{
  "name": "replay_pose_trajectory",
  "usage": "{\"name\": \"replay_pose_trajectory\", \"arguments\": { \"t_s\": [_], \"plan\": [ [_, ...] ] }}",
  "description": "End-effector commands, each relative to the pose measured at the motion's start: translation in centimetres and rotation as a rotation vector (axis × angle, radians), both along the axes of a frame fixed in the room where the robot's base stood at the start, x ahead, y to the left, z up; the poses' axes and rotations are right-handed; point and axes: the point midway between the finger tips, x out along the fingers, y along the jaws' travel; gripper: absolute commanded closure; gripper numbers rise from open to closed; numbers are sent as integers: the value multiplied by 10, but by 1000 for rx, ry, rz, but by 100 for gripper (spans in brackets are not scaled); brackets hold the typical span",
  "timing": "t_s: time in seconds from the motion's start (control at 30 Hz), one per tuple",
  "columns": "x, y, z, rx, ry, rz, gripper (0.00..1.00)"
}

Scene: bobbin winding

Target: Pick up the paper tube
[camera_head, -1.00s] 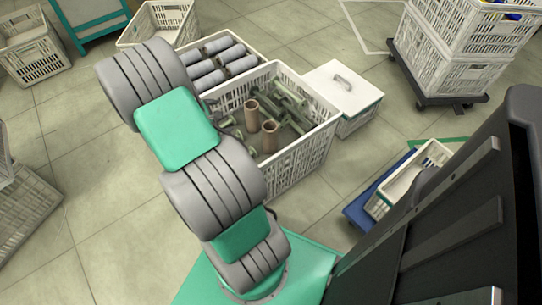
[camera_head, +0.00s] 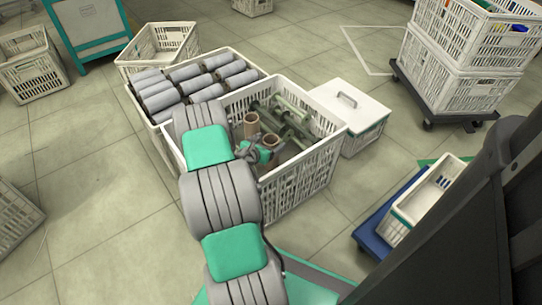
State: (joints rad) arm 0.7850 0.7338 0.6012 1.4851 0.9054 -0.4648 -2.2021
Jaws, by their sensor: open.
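Two brown paper tubes stand upright in the white crate (camera_head: 305,168) ahead of me. One tube (camera_head: 251,124) is at the left, and the other tube (camera_head: 271,142) is nearer and to its right. Green bobbins (camera_head: 290,120) lie around them in the crate. My gripper (camera_head: 262,153) is small in view, over the crate right beside the nearer tube. It is open; whether it touches the tube cannot be told. My arm covers the left part of the crate.
A crate of grey rolls (camera_head: 132,92) stands behind at the left. A white lidded box (camera_head: 350,105) is close at the right. Stacked crates (camera_head: 460,85) sit on a dolly at the far right. A low crate (camera_head: 425,205) rests on a blue base.

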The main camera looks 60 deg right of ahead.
Motion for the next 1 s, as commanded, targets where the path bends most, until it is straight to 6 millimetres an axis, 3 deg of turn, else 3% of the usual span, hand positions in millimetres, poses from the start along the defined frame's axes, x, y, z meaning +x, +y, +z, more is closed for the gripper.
{"name": "replay_pose_trajectory", "arguments": {
  "t_s": [0.07, 1.0],
  "plan": [
    [0, 0, 0, 0, 0, 0, 14],
    [0, 1, 0, 1, -1, 0, 91]
  ]
}}
